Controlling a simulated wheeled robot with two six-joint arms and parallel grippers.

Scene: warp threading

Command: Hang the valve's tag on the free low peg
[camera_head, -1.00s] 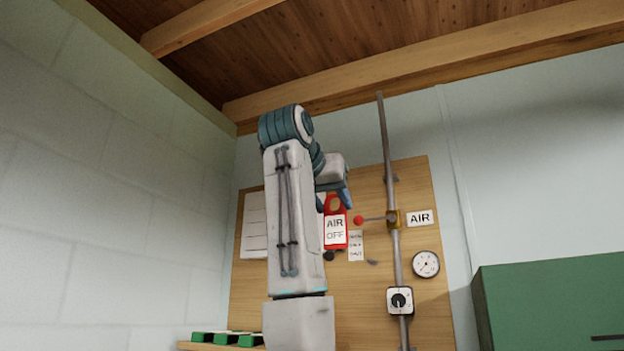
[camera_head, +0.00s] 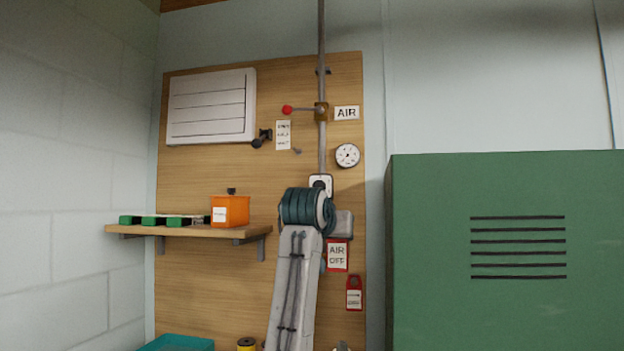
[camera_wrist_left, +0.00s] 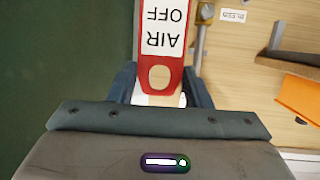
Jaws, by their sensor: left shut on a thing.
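The red and white "AIR OFF" tag (camera_head: 337,256) is in my left gripper, in front of the lower right of the wooden board. In the left wrist view my left gripper (camera_wrist_left: 160,90) is shut on the tag (camera_wrist_left: 160,35) near its end with the hole. The arm hides part of my gripper in the head view. The brass valve (camera_head: 321,112) with its red-knobbed lever (camera_head: 287,110) is on the pipe well above. Another red tag (camera_head: 354,293) hangs on the board just below and right of the held tag. I cannot make out a free low peg. My right gripper is not in view.
A shelf (camera_head: 190,231) holds green items and an orange box (camera_head: 231,210) left of my arm. A green cabinet (camera_head: 480,220) stands close on the right. The gauge (camera_head: 347,155) and the pipe (camera_head: 321,60) are above. A black peg (camera_head: 262,138) sits higher on the board.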

